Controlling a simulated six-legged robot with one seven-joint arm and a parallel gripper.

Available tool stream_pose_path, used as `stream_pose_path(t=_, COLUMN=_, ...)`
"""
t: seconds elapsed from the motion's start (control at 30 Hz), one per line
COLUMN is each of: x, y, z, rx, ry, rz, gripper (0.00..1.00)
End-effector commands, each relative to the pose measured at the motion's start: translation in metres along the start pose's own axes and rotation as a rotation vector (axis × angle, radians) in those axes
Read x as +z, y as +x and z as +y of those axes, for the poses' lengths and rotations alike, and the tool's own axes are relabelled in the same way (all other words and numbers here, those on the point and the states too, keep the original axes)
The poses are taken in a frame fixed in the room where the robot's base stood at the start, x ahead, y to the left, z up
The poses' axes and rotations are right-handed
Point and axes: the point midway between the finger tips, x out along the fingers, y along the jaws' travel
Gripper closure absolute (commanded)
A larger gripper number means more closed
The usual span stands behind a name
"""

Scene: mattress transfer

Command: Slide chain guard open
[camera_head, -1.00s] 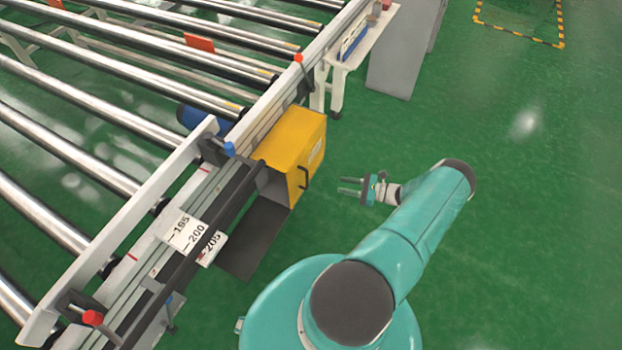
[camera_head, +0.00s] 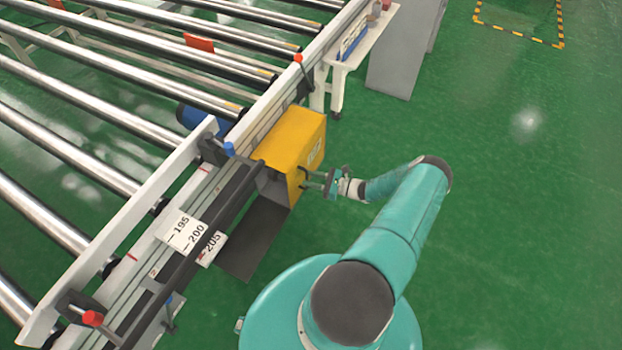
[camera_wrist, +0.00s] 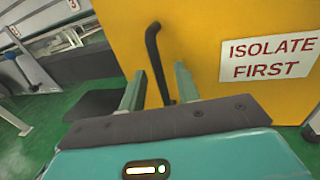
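The chain guard is a yellow box (camera_head: 290,140) on the side of the roller conveyor, with a black bar handle on its front face. In the wrist view the yellow face (camera_wrist: 205,50) fills the upper right, with a white "ISOLATE FIRST" label (camera_wrist: 268,57). The black handle (camera_wrist: 156,60) stands nearly upright there, between my two fingers as seen. My gripper (camera_head: 308,178) is at the handle, fingers pointing at the guard's face. In the wrist view my gripper (camera_wrist: 160,88) has its fingers apart, with gaps beside the handle. I cannot tell whether either finger touches the guard.
The conveyor's side rail (camera_head: 262,105) runs diagonally past the guard. A dark plate (camera_head: 252,240) lies below and left of the guard. A scale plate (camera_head: 195,235) marked 195 to 205 is on the rail.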

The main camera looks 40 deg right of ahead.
Motion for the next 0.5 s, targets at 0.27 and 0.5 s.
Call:
stream_pose_path(t=0.27, x=-0.0001, y=0.004, z=0.0002, rx=0.0, ry=0.0, rz=0.0, gripper=0.68)
stream_pose_path(t=0.5, x=-0.0001, y=0.0038, z=0.0002, rx=0.0, ry=0.001, rz=0.0, gripper=1.0)
